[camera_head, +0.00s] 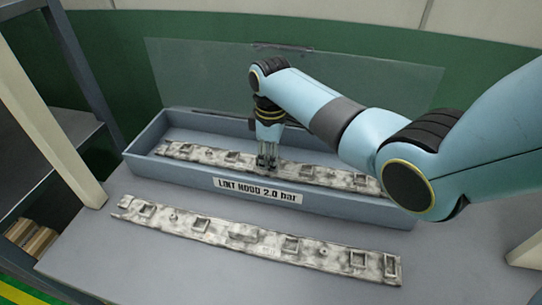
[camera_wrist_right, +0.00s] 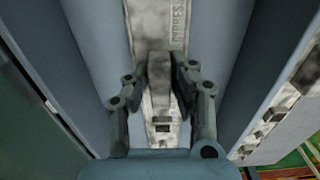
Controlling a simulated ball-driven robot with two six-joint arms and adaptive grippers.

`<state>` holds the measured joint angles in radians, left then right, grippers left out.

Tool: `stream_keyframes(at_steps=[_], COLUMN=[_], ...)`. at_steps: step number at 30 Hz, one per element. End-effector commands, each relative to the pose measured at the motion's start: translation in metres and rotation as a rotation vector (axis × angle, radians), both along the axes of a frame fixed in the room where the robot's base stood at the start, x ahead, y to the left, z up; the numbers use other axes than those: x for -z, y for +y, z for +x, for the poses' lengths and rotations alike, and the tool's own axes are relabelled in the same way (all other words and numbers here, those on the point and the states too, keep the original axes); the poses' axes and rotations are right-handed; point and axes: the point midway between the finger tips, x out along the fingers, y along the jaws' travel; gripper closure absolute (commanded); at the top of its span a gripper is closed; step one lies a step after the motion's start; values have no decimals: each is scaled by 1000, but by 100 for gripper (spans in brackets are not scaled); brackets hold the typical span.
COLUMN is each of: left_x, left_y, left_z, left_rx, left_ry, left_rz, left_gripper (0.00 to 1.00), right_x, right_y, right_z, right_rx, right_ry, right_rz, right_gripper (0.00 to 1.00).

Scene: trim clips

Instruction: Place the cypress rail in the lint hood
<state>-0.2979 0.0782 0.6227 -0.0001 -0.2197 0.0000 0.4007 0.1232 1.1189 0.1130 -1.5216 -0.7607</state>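The cypress rail (camera_head: 205,155) is a long, mottled grey-white strip with square fittings. It lies lengthwise inside the lint hood (camera_head: 150,134), a long blue-grey open box labelled "LINT HOOD 2.0 bar". Lettering reading "CYPRESS" shows on the rail in the right wrist view (camera_wrist_right: 179,25). My right gripper (camera_head: 266,162) reaches down into the hood near the rail's middle. In the wrist view its fingers (camera_wrist_right: 160,78) press against both sides of a raised block on the rail. I cannot tell whether the rail rests fully on the hood floor. My left gripper is out of view.
A second, similar rail (camera_head: 215,230) lies on the grey table (camera_head: 110,250) in front of the hood. A clear panel (camera_head: 200,75) stands upright behind the hood. A shelf with pale posts (camera_head: 45,120) is at the left. My right arm covers the hood's right end.

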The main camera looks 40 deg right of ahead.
Motion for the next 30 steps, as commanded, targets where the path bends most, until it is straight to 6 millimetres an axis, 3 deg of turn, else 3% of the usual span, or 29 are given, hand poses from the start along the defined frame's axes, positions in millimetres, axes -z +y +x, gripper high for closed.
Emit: stream_keyframes(at_steps=[1, 5, 16, 30], left_x=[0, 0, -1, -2], left_y=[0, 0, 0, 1], left_z=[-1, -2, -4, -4], left_rx=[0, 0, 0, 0], left_ry=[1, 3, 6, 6], left_rz=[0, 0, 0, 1], left_gripper=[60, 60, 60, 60], right_x=[0, 0, -10, -104], right_y=[0, 0, 0, 0], right_z=[0, 0, 0, 1], right_rx=[0, 0, 0, 0], right_ry=[0, 0, -1, -3], right_rz=[0, 0, 0, 0], right_gripper=[71, 55, 55, 55])
